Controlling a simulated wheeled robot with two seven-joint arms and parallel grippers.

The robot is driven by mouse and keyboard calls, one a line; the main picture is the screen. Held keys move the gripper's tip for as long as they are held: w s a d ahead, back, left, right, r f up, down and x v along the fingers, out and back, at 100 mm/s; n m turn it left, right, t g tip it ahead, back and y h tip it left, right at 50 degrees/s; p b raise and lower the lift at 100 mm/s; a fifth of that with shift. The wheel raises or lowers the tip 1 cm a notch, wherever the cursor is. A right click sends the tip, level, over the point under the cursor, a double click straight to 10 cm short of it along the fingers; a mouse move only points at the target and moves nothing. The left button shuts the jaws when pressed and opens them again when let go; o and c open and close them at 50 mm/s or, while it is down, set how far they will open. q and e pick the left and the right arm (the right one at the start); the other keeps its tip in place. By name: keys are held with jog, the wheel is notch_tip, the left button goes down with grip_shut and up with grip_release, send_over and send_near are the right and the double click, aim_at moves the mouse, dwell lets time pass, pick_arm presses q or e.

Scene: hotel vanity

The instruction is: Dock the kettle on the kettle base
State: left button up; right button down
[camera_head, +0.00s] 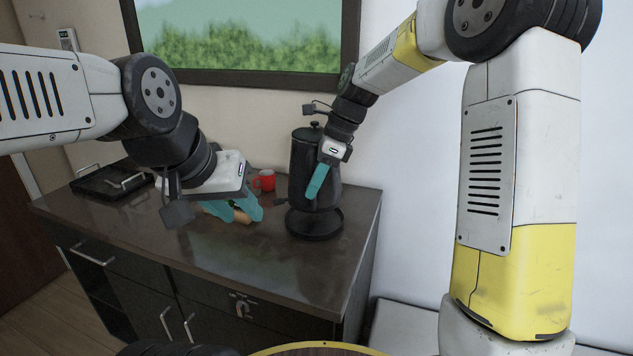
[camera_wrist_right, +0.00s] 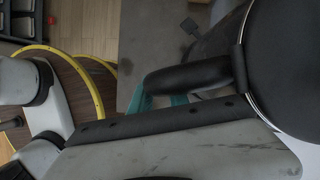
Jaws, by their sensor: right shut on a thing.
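The black kettle (camera_head: 301,165) stands upright over the round black kettle base (camera_head: 314,228) at the right end of the counter. Its bottom is at or just above the base; I cannot tell whether it is fully seated. My right gripper (camera_head: 318,182) is shut on the kettle's handle. In the right wrist view the black handle (camera_wrist_right: 190,76) lies across the teal fingers (camera_wrist_right: 165,101), with the kettle's round top (camera_wrist_right: 288,70) at the right. My left gripper (camera_head: 240,207) is open above the counter, left of the kettle.
A red mug (camera_head: 265,180) stands behind, left of the kettle. A tan object (camera_head: 241,218) lies by my left fingers, partly hidden. A black tray (camera_head: 108,182) sits at the counter's left end. The front middle of the dark counter (camera_head: 225,250) is clear.

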aim_at(314, 206)
jog(key=shift+w+f, duration=0.1)
jog(key=shift+f, duration=3.15)
jog(key=c, duration=1.5)
grip_release()
jog(key=shift+c, duration=0.2)
jog(key=shift+f, duration=0.15)
jog(key=v, duration=1.1)
